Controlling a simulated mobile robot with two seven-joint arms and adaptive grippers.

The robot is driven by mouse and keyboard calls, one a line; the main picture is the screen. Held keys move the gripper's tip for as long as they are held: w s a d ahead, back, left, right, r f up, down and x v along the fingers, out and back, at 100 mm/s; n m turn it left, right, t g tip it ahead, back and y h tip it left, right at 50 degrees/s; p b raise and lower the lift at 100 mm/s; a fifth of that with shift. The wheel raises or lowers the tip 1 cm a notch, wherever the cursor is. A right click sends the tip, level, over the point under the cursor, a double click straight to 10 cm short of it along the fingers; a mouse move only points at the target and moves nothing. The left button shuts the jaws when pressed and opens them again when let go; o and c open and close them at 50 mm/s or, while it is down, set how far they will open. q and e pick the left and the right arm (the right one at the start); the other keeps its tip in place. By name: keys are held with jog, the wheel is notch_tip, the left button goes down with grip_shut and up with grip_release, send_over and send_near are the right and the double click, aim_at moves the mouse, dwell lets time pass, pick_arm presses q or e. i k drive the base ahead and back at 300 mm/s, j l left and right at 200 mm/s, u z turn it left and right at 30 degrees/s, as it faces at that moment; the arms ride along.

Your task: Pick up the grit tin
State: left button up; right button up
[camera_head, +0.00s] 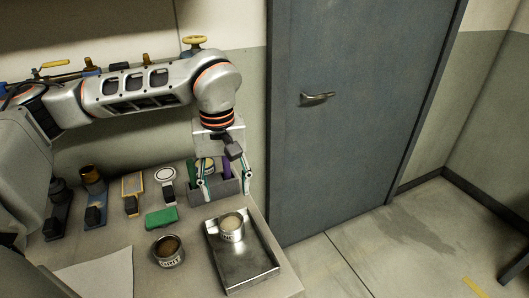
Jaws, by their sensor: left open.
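A tin with pale contents (231,229) stands upright in a metal tray at the front right of the bench. A second tin with dark brown contents (168,251) stands on the bench left of the tray. A third round tin-like thing shows partly behind my left gripper. My left gripper (225,191) is open, fingers pointing down, in front of the grey caddy and behind the tray. Nothing shows between its fingers. My right gripper is not in view.
The metal tray (262,272) sits near the bench's right edge. A grey caddy (229,187) stands behind it. A green block (161,217) and several small stands are to the left. A white sheet (100,276) lies at the front. A closed door (345,130) is beyond the bench.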

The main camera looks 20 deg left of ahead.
aim_at(168, 250)
jog(key=k, duration=1)
